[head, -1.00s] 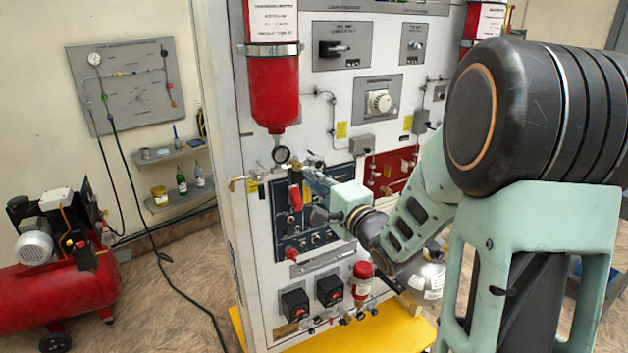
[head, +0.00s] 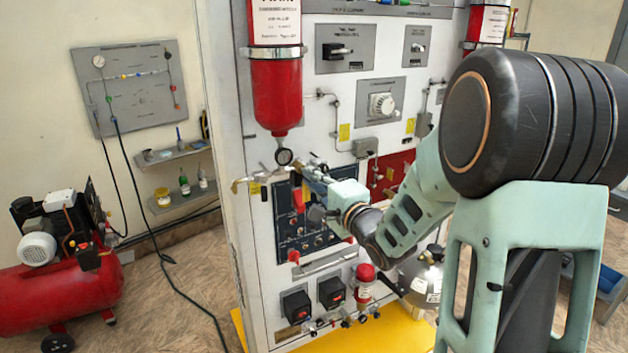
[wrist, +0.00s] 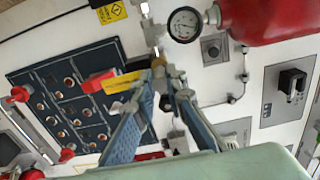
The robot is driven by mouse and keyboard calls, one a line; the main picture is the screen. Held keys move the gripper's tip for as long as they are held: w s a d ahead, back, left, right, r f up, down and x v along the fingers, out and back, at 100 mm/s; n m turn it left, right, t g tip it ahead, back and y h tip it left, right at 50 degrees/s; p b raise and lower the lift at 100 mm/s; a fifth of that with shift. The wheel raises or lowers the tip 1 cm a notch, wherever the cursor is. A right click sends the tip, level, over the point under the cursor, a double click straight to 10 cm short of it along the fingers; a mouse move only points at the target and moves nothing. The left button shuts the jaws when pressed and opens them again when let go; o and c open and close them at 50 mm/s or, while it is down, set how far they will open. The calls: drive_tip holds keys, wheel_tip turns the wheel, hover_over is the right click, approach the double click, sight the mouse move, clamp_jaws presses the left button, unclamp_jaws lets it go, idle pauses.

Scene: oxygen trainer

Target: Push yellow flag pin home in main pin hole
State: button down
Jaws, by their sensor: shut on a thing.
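The yellow flag (wrist: 125,80) of the pin shows in the wrist view, just left of my fingertips, beside a red handle (wrist: 98,82). In the head view the red handle (head: 297,198) is beside my gripper (head: 312,178), in front of the dark blue panel. My gripper (wrist: 162,82) has its two fingers closed in at the tips by a brass fitting (wrist: 158,64), where the inner end of the flag pin is. It appears shut on the yellow flag pin. The main pin hole is hidden behind the fingertips, and I cannot tell how deep the pin sits.
A pressure gauge (wrist: 184,24) and a red cylinder (wrist: 265,18) are close above the fingers' right side. The dark blue panel (wrist: 40,78) carries several knobs. In the head view a red compressor (head: 65,290) stands at left on open floor.

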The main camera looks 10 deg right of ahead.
drive_tip(key=shift+x, duration=1)
drive_tip(key=c, duration=1.9)
unclamp_jaws()
drive_tip(key=v, duration=1.2)
drive_tip(key=shift+r, duration=0.1)
